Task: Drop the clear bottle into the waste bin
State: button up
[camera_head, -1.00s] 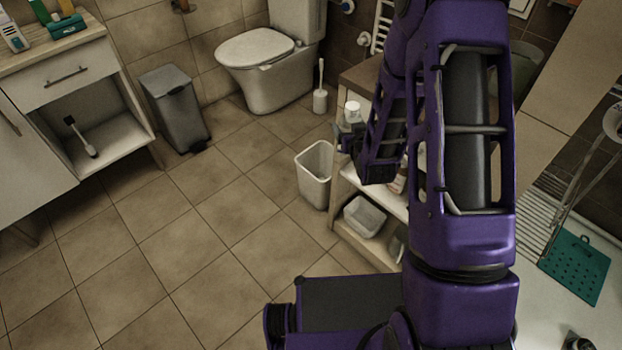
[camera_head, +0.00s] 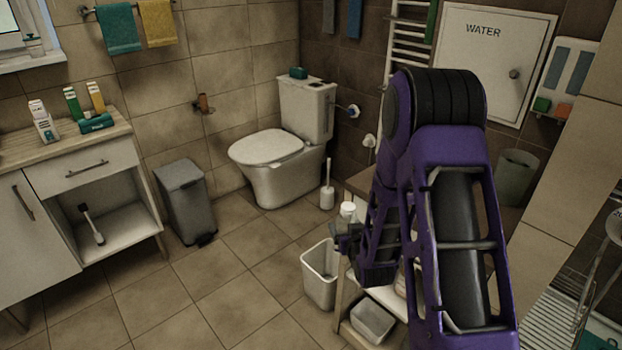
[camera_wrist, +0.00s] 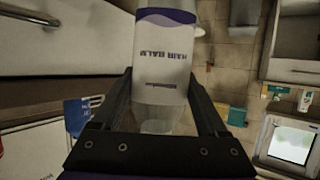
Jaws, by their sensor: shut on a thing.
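My gripper (camera_wrist: 160,88) is shut on a bottle (camera_wrist: 165,58) with a white and purple "HAIR BALM" label. The label reads upside down in the wrist view, and the bottle looks clear below it. In the head view my gripper (camera_head: 348,236) is beside the shelf unit, with a white-capped bottle top (camera_head: 348,209) just above it. A white open bin (camera_head: 320,274) stands on the floor below and left of my gripper. A grey lidded bin (camera_head: 185,203) stands farther left by the wall, its lid shut.
The shelf unit (camera_head: 341,326) is right of the white bin and holds a small white container (camera_head: 372,322). A toilet (camera_head: 277,165) and toilet brush (camera_head: 327,190) stand behind. A cabinet (camera_head: 92,170) is at left. The tiled floor (camera_head: 230,291) between is clear.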

aim_at(352, 213)
jog(key=shift+m+h, duration=0.4)
jog(key=shift+h, duration=0.1)
jog(key=s+r, duration=0.1)
jog(key=r, duration=0.1)
jog(key=s+r+p, duration=0.1)
jog(key=r, duration=0.1)
jog(key=s+r+p, duration=0.1)
jog(key=s+r, duration=0.1)
jog(key=r, duration=0.1)
jog(key=shift+d, duration=0.35)
jog(key=shift+s+d+r, duration=0.1)
jog(key=shift+s+r, duration=0.1)
jog(key=shift+s, duration=0.1)
